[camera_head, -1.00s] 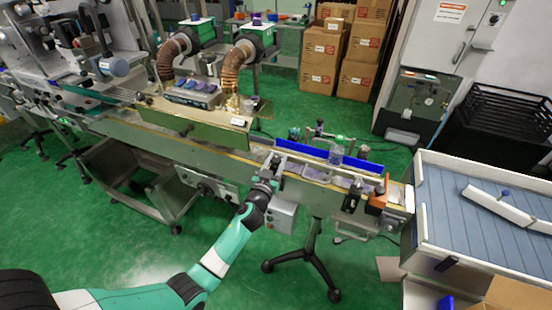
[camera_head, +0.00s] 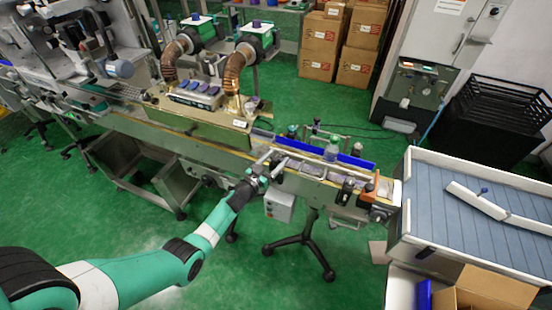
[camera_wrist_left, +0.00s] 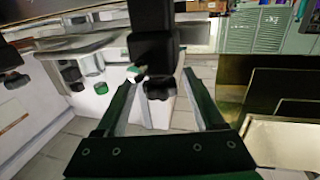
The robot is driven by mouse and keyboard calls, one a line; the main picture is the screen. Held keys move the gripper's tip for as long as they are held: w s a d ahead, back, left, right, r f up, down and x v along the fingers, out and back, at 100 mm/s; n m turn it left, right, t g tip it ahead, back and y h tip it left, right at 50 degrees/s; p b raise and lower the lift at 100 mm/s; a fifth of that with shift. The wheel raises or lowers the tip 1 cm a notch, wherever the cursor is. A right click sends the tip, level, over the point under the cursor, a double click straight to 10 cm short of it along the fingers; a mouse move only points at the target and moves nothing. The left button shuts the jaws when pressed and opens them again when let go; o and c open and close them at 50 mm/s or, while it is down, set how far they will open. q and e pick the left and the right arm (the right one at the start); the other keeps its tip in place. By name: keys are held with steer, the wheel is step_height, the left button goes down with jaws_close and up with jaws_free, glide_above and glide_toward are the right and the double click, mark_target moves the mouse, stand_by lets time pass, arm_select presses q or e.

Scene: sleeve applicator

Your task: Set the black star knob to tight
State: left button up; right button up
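In the left wrist view a dark, lobed knob (camera_wrist_left: 159,88), which looks like the black star knob, sits below a black block (camera_wrist_left: 152,45). My left gripper (camera_wrist_left: 160,80) is open, with one finger to each side of the knob and a visible gap on both sides. In the head view my left gripper (camera_head: 265,167) is at the near side of the conveyor (camera_head: 222,156), around its middle. The knob is too small or hidden to make out there. Its tight or loose setting cannot be read. My right gripper is not in view.
A clear bottle (camera_head: 331,150) stands on the conveyor beside a blue guide rail (camera_head: 345,158). A grey control box (camera_head: 279,205) hangs below the gripper. A roller table (camera_head: 470,205) and an open cardboard box (camera_head: 490,290) are at the right.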

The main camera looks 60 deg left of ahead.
arm_select(q)
steer(key=shift+s, duration=0.15)
steer(key=p+v, duration=0.5)
steer(key=v, duration=0.6)
steer(key=shift+s, duration=0.15)
steer(key=shift+d, duration=0.15)
